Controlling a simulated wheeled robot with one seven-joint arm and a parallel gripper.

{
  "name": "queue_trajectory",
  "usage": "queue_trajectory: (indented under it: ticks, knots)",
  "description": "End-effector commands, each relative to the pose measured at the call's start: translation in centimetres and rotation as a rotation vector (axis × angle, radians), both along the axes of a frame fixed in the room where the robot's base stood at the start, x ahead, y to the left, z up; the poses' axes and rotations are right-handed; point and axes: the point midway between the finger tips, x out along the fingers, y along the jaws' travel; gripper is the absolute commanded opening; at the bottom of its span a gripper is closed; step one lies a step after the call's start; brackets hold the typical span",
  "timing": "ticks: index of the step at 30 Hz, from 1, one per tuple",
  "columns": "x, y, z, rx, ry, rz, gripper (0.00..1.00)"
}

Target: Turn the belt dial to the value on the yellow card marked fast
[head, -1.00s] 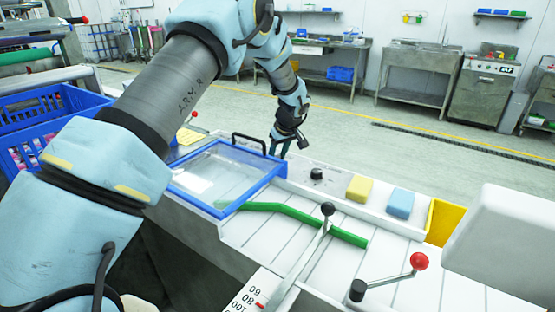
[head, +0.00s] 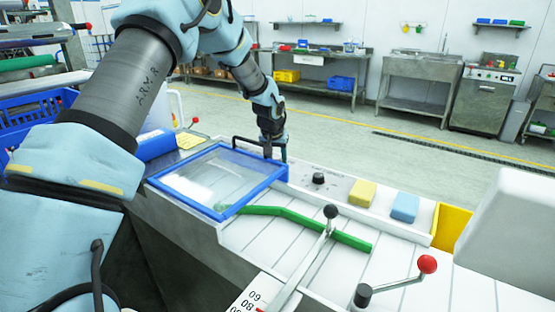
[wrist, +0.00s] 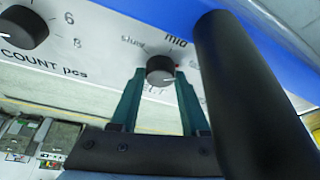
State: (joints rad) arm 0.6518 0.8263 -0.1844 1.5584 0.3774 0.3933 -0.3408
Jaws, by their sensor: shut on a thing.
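The belt dial (wrist: 160,70) is a small black knob on a white panel, with "slow" and "mid" printed around it and a red mark near its right side. My gripper (wrist: 158,78) has its two teal fingers shut on this knob, one on each side. In the head view my gripper (head: 273,152) points down behind the blue-framed lid, which hides the knob. A yellow card (head: 188,140) lies left of the lid; its writing is too small to read.
The clear lid (head: 215,205) has a black handle (head: 248,142), which stands close to my gripper and fills the right of the wrist view (wrist: 245,95). A count dial (wrist: 20,27) sits left of the belt dial. A yellow sponge (head: 362,193) and blue sponge (head: 405,208) lie right.

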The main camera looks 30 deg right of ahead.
Motion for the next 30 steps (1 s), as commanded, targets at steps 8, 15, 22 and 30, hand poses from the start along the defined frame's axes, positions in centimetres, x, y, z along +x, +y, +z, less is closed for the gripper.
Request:
queue_trajectory:
  ticks: [8,15,22,30]
  knots:
    - [0.02,0.06,0.01,0.001,0.000,-0.074,0.00]
    - [-0.02,0.03,-0.03,0.001,0.000,-0.087,0.00]
    - [-0.01,0.02,-0.05,0.001,0.000,-0.087,0.00]
    - [0.01,0.03,-0.04,0.001,0.000,-0.086,0.76]
